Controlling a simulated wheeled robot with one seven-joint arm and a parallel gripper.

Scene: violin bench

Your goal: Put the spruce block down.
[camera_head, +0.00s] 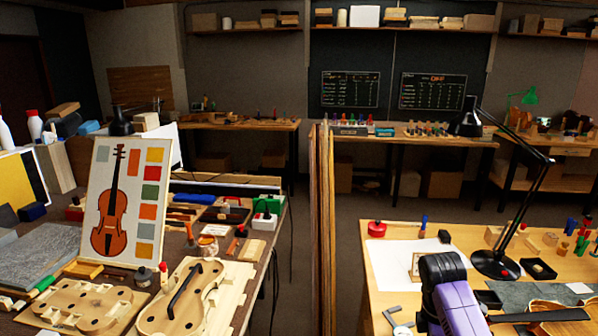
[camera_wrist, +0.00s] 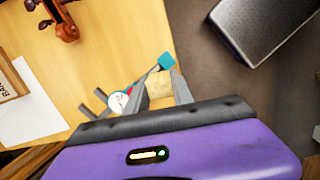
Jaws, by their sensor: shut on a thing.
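My gripper (camera_wrist: 161,78) is shut on a small pale spruce block (camera_wrist: 160,88) in the wrist view. The block sits between the two grey fingers, partly hidden by them and the dark gripper body. It appears over or near the edge of a light wooden bench (camera_wrist: 105,45); its height above the top cannot be told. In the head view, my purple and black arm reaches over the front of the right bench (camera_head: 385,275). The gripper fingers and block are hidden there.
A white sheet (camera_head: 425,255) and black lamp (camera_head: 495,264) are on the right bench. In the wrist view, a violin scroll (camera_wrist: 66,30) lies at upper left and a white round dial (camera_wrist: 118,102) is close beside the fingers. Bare floor (camera_wrist: 205,75) lies past the edge.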

